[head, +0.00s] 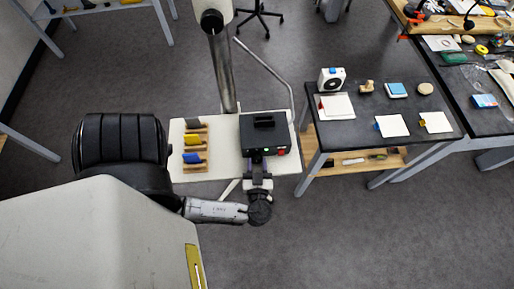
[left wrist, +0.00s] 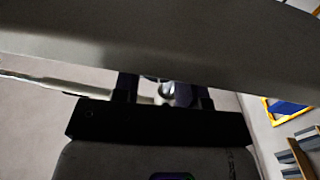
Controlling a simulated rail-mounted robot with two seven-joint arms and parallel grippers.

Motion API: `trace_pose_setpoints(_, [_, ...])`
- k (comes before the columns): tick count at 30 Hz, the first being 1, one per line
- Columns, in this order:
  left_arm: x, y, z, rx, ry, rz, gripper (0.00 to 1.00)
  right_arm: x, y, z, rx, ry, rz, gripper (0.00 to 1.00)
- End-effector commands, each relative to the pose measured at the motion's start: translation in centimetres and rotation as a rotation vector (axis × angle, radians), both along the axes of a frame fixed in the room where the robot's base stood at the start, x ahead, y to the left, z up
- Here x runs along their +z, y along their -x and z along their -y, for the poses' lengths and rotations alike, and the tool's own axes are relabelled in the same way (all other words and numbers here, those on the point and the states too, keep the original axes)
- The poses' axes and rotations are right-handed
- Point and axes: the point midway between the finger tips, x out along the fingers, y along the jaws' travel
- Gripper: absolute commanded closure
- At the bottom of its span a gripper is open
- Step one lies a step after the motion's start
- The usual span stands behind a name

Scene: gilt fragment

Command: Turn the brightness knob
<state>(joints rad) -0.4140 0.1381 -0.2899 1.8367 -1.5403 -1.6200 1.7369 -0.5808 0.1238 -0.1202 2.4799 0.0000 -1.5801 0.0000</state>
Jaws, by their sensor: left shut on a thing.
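A black box (head: 265,132) with a handle on top stands on a pale tabletop. Its front face carries a green light (head: 267,152) and a red light (head: 281,151). My left gripper (head: 257,158) is at the left part of that front face and covers it, so the brightness knob is hidden in the head view. In the left wrist view the two dark fingers of my left gripper (left wrist: 163,94) stand on either side of a small, shiny, roundish piece (left wrist: 172,91), which seems to be the knob. The jaws are shut on it. My right gripper is not in view.
Left of the box, a wooden rack (head: 194,147) holds yellow and blue pieces. To the right, a dark table (head: 375,110) carries a white device (head: 331,79) and several cards. Open floor lies in front.

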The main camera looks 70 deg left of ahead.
Motion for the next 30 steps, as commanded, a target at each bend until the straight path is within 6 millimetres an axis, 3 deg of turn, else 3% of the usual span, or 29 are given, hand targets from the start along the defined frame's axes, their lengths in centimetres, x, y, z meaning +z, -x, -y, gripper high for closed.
trace_pose_setpoints(6, [0.08, 0.0, 0.02, 0.001, -0.027, -0.137, 0.85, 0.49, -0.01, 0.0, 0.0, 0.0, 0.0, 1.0])
trace_pose_setpoints(16, [0.07, -0.03, 0.01, 0.0, -0.03, -0.149, 0.85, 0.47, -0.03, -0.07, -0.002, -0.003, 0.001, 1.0])
trace_pose_setpoints(17, [0.07, -0.03, 0.01, 0.0, -0.03, -0.149, 0.58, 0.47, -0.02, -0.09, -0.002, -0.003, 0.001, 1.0])
trace_pose_setpoints(19, [0.07, -0.03, 0.01, 0.0, -0.03, -0.149, 0.51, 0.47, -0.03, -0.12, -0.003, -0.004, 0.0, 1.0])
trace_pose_setpoints(30, [-0.06, 0.16, 0.78, -0.001, -0.028, -0.149, 0.5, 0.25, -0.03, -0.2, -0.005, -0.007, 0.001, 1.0])
